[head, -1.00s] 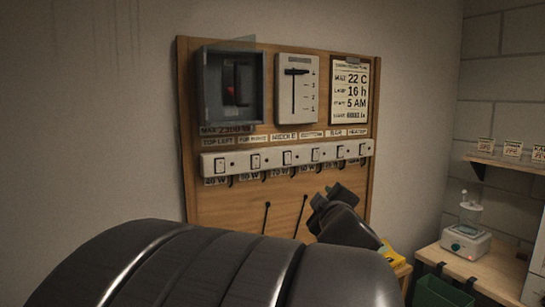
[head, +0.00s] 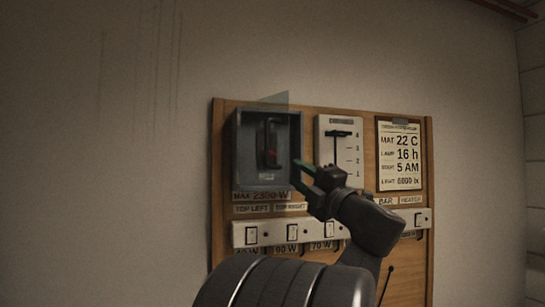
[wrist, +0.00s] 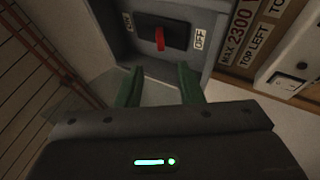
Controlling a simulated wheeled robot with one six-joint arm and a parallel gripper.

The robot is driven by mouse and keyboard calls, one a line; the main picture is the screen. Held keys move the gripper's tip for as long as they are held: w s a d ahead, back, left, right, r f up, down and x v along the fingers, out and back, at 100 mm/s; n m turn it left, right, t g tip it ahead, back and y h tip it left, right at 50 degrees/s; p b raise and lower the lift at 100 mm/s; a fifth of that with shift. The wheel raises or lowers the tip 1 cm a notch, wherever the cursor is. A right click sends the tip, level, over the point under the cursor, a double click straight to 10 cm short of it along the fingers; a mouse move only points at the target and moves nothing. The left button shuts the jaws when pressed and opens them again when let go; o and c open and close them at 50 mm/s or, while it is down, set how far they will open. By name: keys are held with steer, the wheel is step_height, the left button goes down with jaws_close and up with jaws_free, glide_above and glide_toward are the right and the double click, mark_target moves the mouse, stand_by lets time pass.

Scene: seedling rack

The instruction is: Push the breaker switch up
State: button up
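The grey breaker box (head: 240,150) is at the upper left of the wooden board. Its front is open, and a dark handle-shaped part and a red switch (head: 271,155) show inside. In the wrist view the red switch (wrist: 160,40) stands out from a black plate, between an ON label (wrist: 128,21) and an OFF label (wrist: 199,39). I cannot tell which way it is set. My gripper (head: 299,176) is at the box's right edge in the head view. Its green fingers are apart and empty in the wrist view (wrist: 158,80), just short of the switch.
A see-through pane (head: 276,98) juts up above the box. A slider panel (head: 325,150) and a settings card (head: 400,160) are to the right. A row of rocker switches (head: 272,232) runs below. The wall at left is bare.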

steer(key=p+x, duration=0.2)
steer(key=x, duration=0.8)
steer(key=shift+p, duration=0.4)
jaws_close()
